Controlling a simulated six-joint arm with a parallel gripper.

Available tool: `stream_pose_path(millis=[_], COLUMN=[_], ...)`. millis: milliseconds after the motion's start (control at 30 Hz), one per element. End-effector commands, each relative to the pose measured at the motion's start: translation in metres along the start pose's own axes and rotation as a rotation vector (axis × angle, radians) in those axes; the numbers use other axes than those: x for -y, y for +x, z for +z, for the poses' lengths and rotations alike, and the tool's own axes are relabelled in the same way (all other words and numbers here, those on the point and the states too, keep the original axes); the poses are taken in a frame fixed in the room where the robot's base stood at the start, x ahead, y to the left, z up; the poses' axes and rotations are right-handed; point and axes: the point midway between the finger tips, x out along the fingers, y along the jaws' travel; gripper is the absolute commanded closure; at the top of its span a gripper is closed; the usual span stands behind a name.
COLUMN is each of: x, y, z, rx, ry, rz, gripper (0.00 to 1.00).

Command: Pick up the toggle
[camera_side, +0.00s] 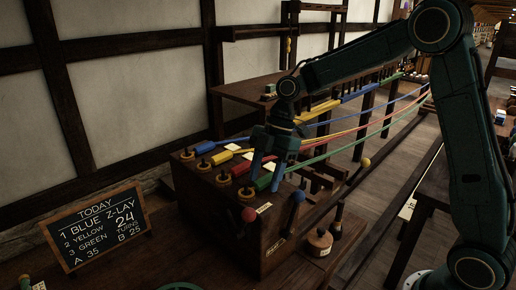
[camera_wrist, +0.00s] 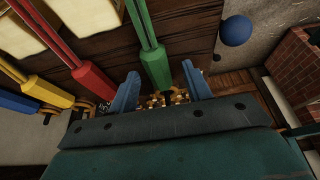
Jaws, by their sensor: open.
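Several coloured toggles sit in a row on the dark wooden box. The green toggle (camera_side: 266,181) is at the near end, and it also shows in the wrist view (camera_wrist: 156,70) with its green shaft running up the picture. My gripper (camera_side: 267,172) is open and low over the box; in the wrist view its blue fingers (camera_wrist: 160,72) stand on either side of the green toggle, with a gap on each side. The red toggle (camera_wrist: 94,78), yellow toggle (camera_wrist: 48,92) and blue toggle (camera_wrist: 18,102) lie to its left there. The frames do not show which toggle is meant.
A blue knob (camera_wrist: 236,30) stands right of the green toggle. On the box front are a red-knobbed lever (camera_side: 248,214) and a blue lever (camera_side: 296,205). Coloured ropes stretch to the back right. A chalkboard (camera_side: 97,225) stands at left. White cards (camera_wrist: 92,14) lie between toggles.

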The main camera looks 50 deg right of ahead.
Motion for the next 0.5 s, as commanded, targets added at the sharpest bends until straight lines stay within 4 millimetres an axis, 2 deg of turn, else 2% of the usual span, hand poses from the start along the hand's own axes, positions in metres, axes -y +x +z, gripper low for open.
stream_pose_path(millis=[400,433,500], x=[0.0001,0.0001,0.0001], y=[-0.0001,-0.0001,-0.0001], z=[0.0001,0.0001,0.0001], rx=[0.0,0.0,0.0], ry=[0.001,0.001,0.001], rz=[-0.001,-0.001,-0.001], gripper=[0.51,0.53,0.67])
